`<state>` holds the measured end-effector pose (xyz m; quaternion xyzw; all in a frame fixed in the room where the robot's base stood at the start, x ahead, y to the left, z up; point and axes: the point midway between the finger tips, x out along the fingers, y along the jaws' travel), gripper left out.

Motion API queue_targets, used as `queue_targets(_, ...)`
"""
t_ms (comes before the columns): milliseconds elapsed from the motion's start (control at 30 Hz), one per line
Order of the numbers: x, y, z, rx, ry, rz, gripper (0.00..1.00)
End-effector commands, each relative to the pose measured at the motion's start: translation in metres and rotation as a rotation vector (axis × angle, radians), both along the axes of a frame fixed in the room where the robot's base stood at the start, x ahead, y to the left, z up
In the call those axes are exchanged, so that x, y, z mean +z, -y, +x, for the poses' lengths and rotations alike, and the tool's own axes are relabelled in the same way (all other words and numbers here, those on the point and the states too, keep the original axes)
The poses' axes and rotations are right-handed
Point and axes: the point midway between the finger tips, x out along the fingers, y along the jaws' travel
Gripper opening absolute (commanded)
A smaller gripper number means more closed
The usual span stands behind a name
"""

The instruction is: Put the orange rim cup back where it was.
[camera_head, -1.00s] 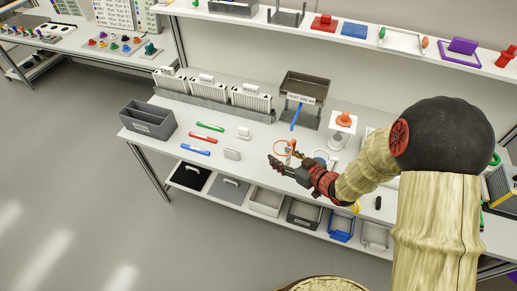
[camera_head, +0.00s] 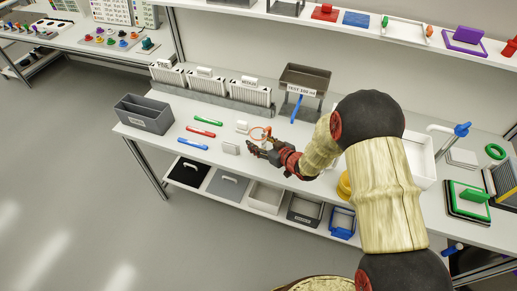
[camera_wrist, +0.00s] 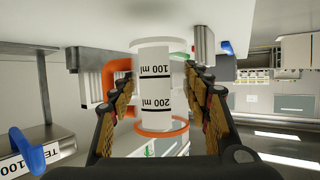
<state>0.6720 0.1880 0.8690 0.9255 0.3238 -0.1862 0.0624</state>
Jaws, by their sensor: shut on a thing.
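The orange rim cup (camera_wrist: 155,90) is a clear-white measuring cup with black 100 ml and 200 ml marks, an orange rim and an orange handle. In the wrist view it sits between the two fingers of my gripper (camera_wrist: 160,98), which is shut on it. That view is upside down, with the rim low in the picture and the base toward the white table. In the head view the orange rim (camera_head: 261,133) shows just above my gripper (camera_head: 256,144), over the table beside the white blocks. I cannot tell whether its base touches the table.
The test stand (camera_head: 304,82) with its blue lever (camera_head: 295,108) stands behind to the right. Red, green and blue pens lie left, near the grey bin (camera_head: 143,114). Filter-like boxes (camera_head: 208,86) line the back. My arm hides the table to the right.

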Motion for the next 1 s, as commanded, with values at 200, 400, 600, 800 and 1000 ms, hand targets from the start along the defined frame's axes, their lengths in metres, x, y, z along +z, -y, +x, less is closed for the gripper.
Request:
queue_targets(200, -0.034, -0.003, 0.003, 0.0, -0.003, -0.001, 0.18)
queue_targets(400, -0.036, -0.003, 0.004, 0.0, 0.001, -0.001, 0.18)
queue_targets(600, -0.038, -0.003, 0.003, 0.0, 0.0, 0.0, 0.18)
queue_targets(800, -0.039, -0.003, 0.003, 0.0, -0.001, -0.001, 0.56)
queue_targets(1000, -0.039, -0.003, 0.003, 0.0, -0.001, -0.001, 0.66)
